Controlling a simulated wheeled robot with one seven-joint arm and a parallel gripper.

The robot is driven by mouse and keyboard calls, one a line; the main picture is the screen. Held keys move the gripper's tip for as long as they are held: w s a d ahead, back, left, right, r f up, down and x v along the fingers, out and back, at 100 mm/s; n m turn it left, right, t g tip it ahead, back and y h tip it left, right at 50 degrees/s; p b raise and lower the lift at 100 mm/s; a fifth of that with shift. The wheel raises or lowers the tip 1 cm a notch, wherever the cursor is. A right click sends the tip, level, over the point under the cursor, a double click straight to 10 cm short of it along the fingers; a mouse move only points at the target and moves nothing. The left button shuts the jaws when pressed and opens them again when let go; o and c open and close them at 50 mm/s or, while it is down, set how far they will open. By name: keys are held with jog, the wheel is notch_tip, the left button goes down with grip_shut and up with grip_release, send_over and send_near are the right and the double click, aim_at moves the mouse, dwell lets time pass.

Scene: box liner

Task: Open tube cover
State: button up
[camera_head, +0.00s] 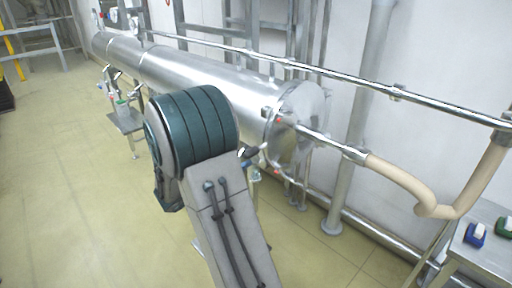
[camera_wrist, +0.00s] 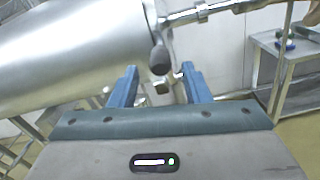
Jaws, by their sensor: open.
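A long shiny metal tube (camera_head: 190,72) lies level along the wall in the head view. Its round end cover (camera_head: 302,112) is at the right end and looks shut against the tube. In the wrist view the tube (camera_wrist: 75,50) fills the upper left. A dark rounded handle (camera_wrist: 160,58) hangs near the tube's cover end. My gripper (camera_wrist: 159,80) is open, with its two blue fingers apart and empty. The handle appears just above and between the fingertips, apart from them. In the head view my arm hides the gripper and part of the tube.
A metal pipe and beige hose (camera_head: 430,205) run right from the cover end. A steel table (camera_head: 485,245) at the lower right holds small blue and green items. Pipes and frames stand behind the tube.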

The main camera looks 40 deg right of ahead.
aim_at(266, 145)
jog(key=d, duration=0.2)
jog(key=d+p, duration=0.1)
jog(key=d, duration=0.4)
jog(key=shift+w+d, duration=0.3)
jog(key=shift+d, duration=0.05)
grip_shut()
